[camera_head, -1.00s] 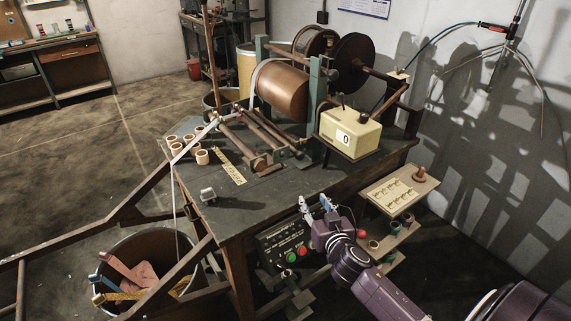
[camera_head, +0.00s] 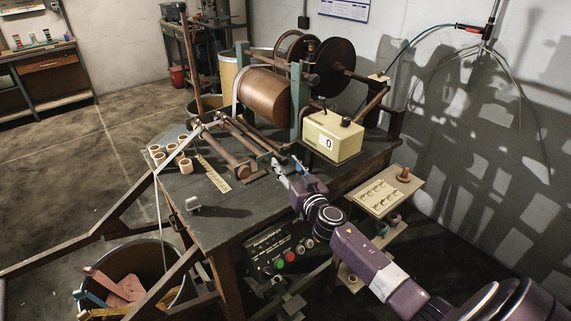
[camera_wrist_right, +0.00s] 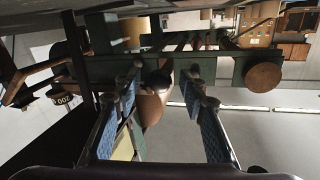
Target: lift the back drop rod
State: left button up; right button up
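Several brown rods lie side by side between green rails on the winding bench. The rod nearest the drum (camera_head: 258,134) looks like the back drop rod; it rests low in the frame. My right gripper (camera_head: 286,163) is at the near ends of these rods, beside the green rail. In the right wrist view, its blue-padded fingers (camera_wrist_right: 166,88) are spread apart. A round dark rod end (camera_wrist_right: 159,81) shows between them, not clasped; its exact depth is hard to tell. A wider tan roller end (camera_wrist_right: 265,77) is to the right. My left gripper is not in view.
A control panel (camera_head: 268,250) hangs below the bench edge.

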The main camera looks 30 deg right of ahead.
jog(key=shift+w, duration=0.25)
grip_shut()
dwell(0.3)
